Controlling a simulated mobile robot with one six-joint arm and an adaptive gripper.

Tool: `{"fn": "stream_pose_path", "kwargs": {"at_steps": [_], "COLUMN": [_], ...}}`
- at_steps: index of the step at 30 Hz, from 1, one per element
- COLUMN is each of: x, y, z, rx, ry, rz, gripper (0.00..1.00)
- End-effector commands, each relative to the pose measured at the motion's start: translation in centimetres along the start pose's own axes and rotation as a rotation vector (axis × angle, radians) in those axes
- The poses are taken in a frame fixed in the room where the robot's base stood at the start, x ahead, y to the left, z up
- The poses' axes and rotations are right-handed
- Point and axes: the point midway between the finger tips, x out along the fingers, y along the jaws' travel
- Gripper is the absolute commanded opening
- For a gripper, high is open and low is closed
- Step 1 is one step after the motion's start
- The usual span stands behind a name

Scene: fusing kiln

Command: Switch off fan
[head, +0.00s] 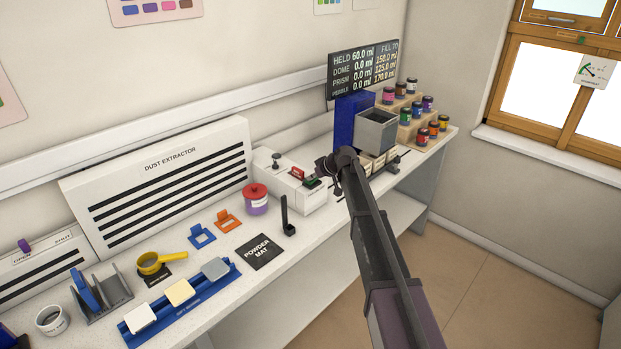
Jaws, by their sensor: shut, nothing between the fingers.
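No item in view is labelled as a fan. The dust extractor (170,152), a white panel with black slots, stands against the wall at the back of the bench. Right of it is a low white control box (285,190) with a dark knob (276,160), a red switch (298,174) and a green switch (312,183); their labels and positions are too small to read. My gripper (335,182) is shut and empty, just right of the green switch. Its fingertips are small and dark, so I cannot tell whether they touch the box.
A red-lidded purple jar (257,204) and a black upright holder (287,218) stand in front of the box. A grey bin (376,131), a blue panel (346,118) and several paint jars are behind my arm. The powder mat (259,251) is bare.

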Motion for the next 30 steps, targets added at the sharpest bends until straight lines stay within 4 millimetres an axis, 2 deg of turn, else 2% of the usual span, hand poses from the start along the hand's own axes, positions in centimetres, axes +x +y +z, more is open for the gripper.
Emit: {"fn": "stream_pose_path", "kwargs": {"at_steps": [18, 30], "x": [-0.9, -1.0], "y": [2.2, 2.6], "z": [0.1, 0.1], "rx": [0.009, 0.010], "ry": [0.001, 0.001], "rz": [0.009, 0.009], "gripper": [0.00, 0.00]}}
